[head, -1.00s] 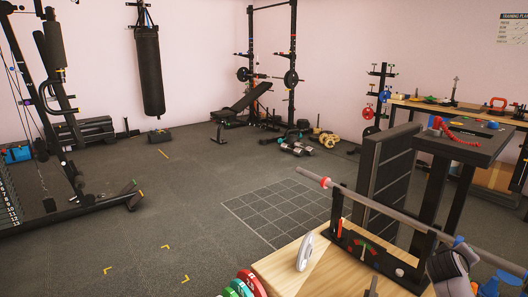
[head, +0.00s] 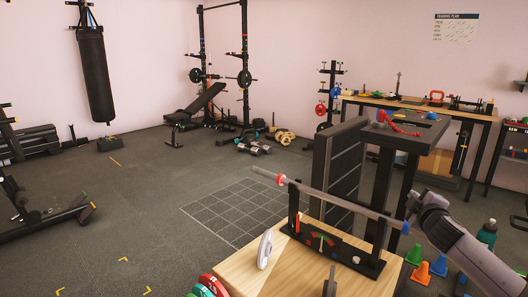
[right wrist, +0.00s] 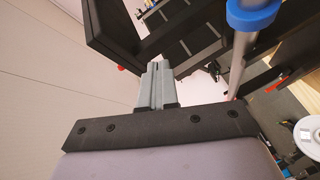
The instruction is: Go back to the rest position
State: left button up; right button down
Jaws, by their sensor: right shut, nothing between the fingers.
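My right gripper (head: 414,207) is at the lower right of the head view, at the end of my grey right arm, which comes in from the lower right corner. It is beside the right end of a metal bar (head: 342,202). In the right wrist view my right gripper (right wrist: 158,68) has its two grey fingers together with nothing between them. The bar (right wrist: 238,62), with a blue collar (right wrist: 252,14), passes to the right of the fingers there. I cannot tell whether they touch. My left gripper is not in view.
The bar lies on a black stand (head: 325,246) with a coloured dial, on a wooden table (head: 235,275). A white plate (head: 265,249) stands there; coloured plates (head: 205,288) are at the front left. A black pedestal (head: 440,134) rises behind.

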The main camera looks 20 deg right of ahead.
jog(key=s+a+f+y, duration=0.3)
jog(key=a+f, duration=0.4)
jog(key=a, duration=0.1)
jog(key=s+a+f+m+g+y, duration=0.1)
jog(key=s+a+f+y, duration=0.2)
jog(key=a+f, duration=0.5)
jog(key=s+a+f+y, duration=0.2)
jog(key=s+a+f, duration=0.1)
jog(key=a+f, duration=0.5)
jog(key=shift+s+a+f+m+g+y, duration=0.1)
jog(key=shift+s+a+m+g+y, duration=0.1)
jog(key=shift+a, duration=0.45)
jog(key=shift+s+a+f+m+g+y, duration=0.1)
jog(key=shift+s+a+y, duration=0.1)
jog(key=shift+a, duration=0.4)
jog(key=s+a+f+m+g+y, duration=0.1)
jog(key=s+a+f+m, duration=0.1)
jog(key=s+a, duration=0.6)
jog(key=s+a+f+m+g+y, duration=0.1)
jog(key=s+a+f+y, duration=0.15)
jog(key=s+a, duration=0.5)
notch_tip(320, 180, up, 6)
jog(key=h+p, duration=0.1)
jog(key=p, duration=0.6)
jog(key=shift+w+d, duration=0.2)
jog(key=shift+d, duration=0.05)
